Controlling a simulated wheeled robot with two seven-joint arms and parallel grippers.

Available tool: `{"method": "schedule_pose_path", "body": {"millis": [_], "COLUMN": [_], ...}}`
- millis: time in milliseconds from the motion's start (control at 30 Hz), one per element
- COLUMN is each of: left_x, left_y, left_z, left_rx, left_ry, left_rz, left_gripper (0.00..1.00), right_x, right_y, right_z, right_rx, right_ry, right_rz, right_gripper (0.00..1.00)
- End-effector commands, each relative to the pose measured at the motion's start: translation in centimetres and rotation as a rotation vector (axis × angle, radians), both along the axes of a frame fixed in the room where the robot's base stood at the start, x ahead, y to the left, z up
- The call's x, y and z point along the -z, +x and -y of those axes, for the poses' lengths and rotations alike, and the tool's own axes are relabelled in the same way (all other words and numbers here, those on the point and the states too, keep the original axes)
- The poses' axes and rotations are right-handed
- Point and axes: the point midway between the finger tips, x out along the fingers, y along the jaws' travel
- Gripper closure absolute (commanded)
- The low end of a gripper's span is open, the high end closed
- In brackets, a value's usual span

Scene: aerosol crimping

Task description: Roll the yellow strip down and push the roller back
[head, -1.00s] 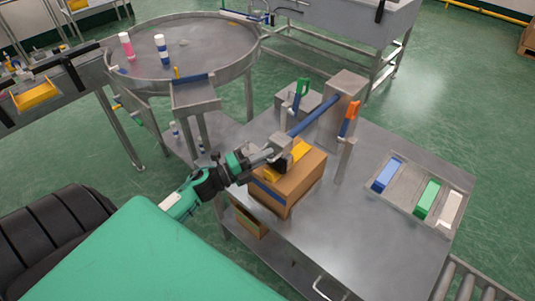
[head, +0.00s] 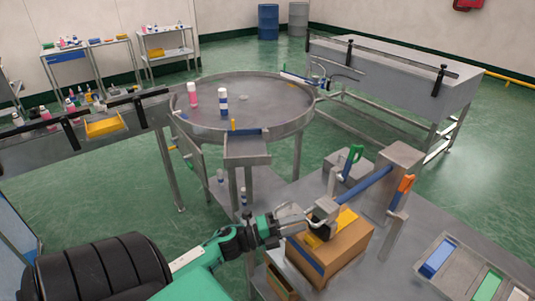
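The yellow strip (head: 345,218) lies on the top of a brown cardboard box (head: 342,247) with a blue band on its side. A grey and dark block (head: 322,211), apparently the roller head, sits over the strip at the end of a blue bar (head: 364,186). My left gripper (head: 298,217) is at the left side of this block, its fingers pointing right, at or very near it. The fingers blend with the metal, so I cannot tell whether they are open or shut, or touching. My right gripper is not in view.
A tray (head: 450,252) with coloured blocks lies at the right. A round table (head: 270,95) with bottles stands behind, and a long grey basin (head: 395,75) at the back right.

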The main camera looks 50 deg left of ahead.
Motion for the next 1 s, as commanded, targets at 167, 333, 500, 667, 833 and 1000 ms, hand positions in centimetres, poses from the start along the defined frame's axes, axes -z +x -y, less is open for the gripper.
{"method": "schedule_pose_path", "body": {"millis": [167, 333, 500, 667, 833, 1000], "left_x": [1.0, 1.4, 1.6, 1.6, 1.6, 1.5], "left_y": [-2.9, -5.4, -7.4, -8.4, -8.7, -8.7], "left_z": [-1.7, -3.2, -4.4, -5.0, -5.2, -5.2], "left_rx": [0.000, 0.000, 0.000, 0.000, 0.001, 0.001], "left_ry": [0.002, 0.002, 0.001, 0.001, 0.000, 0.000], "left_rz": [-0.003, -0.003, -0.002, 0.000, 0.000, 0.000], "left_gripper": [0.67, 0.67, 0.67, 0.67, 0.67, 0.67], "right_x": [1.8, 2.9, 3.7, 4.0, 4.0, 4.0], "right_y": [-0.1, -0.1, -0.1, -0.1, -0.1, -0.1], "right_z": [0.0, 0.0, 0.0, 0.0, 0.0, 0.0], "right_rx": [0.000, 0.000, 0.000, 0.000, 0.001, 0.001], "right_ry": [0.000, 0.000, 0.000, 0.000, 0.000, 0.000], "right_rz": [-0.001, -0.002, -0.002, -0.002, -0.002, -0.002], "right_gripper": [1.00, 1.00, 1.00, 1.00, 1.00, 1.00]}}
